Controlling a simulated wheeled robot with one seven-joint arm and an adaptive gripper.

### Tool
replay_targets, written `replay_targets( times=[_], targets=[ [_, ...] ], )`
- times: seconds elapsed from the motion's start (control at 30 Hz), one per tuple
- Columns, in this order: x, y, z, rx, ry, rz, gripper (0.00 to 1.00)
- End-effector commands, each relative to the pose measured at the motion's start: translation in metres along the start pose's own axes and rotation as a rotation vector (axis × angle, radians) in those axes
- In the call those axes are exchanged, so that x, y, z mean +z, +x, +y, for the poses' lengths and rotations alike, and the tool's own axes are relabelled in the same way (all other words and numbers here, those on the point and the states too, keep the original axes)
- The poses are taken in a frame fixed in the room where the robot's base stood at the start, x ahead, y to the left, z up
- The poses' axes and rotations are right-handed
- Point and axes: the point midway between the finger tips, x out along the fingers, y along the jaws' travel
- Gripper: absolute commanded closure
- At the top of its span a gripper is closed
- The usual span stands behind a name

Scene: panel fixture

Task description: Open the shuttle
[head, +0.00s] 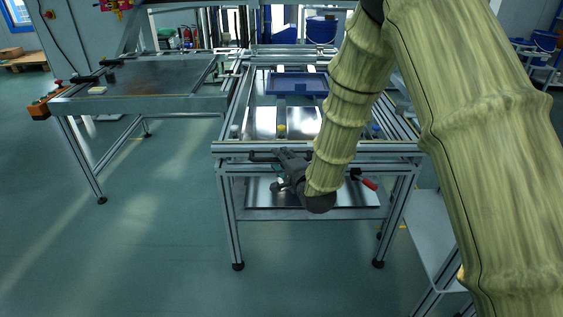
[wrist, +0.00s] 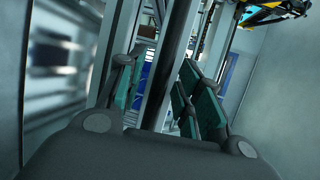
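An aluminium-frame fixture (head: 225,148) stands in the middle of the head view. A blue rectangular tray-like frame (head: 297,92) lies on its top towards the back. I cannot tell for sure which part is the shuttle. A red-ended handle (head: 369,183) sticks out below the top frame, right of my arm. My gripper (head: 268,168) is at the fixture's front edge, just below the top rail, reaching left. In the wrist view the two teal-padded fingers (wrist: 160,95) stand apart, with grey upright bars (wrist: 176,55) seen between them. I cannot tell whether they touch the bars.
A second table (head: 150,82) with a dark top stands to the left. A lower metal shelf (head: 300,212) spans the fixture's legs below my gripper. The green floor (head: 130,250) at front left is clear. Blue buckets (head: 321,32) stand farther back.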

Motion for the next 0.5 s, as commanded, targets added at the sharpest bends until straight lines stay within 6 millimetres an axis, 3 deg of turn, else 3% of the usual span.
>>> replay_targets(
  times=[0.33, 0.5],
  targets=[
    [-0.0002, 0.0035, -0.0001, 0.0, 0.001, 0.0, 0.65],
    [-0.0002, 0.0034, 0.0, 0.0, 0.001, 0.0, 0.94]
  ],
)
